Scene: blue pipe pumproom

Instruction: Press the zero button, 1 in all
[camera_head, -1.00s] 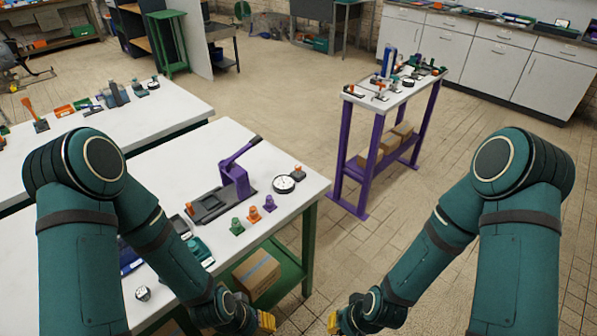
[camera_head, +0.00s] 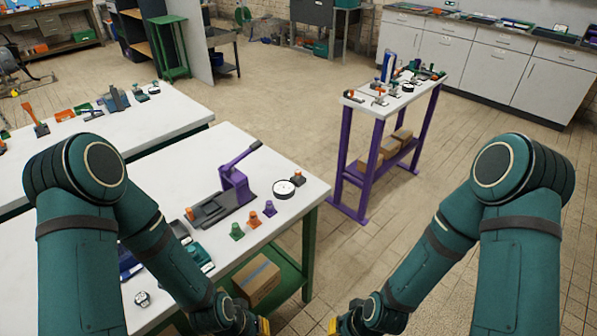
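No button marked zero can be read in this view. On the near white bench (camera_head: 180,165) stands a round white dial (camera_head: 284,189) with a dark rim. A small orange-topped piece (camera_head: 298,177) on a dark base sits just behind it. My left gripper (camera_head: 263,326) and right gripper (camera_head: 334,325) are low at the bottom edge, in front of the bench's right end and apart from its objects. Only their yellow tips show, partly cut off, so their opening is unclear.
The near bench also holds a purple lever press (camera_head: 235,181), green (camera_head: 236,231), orange (camera_head: 254,219) and purple (camera_head: 270,208) pieces, and a small round gauge (camera_head: 142,298). A purple-legged table (camera_head: 350,101) stands to the right. Open floor lies between them.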

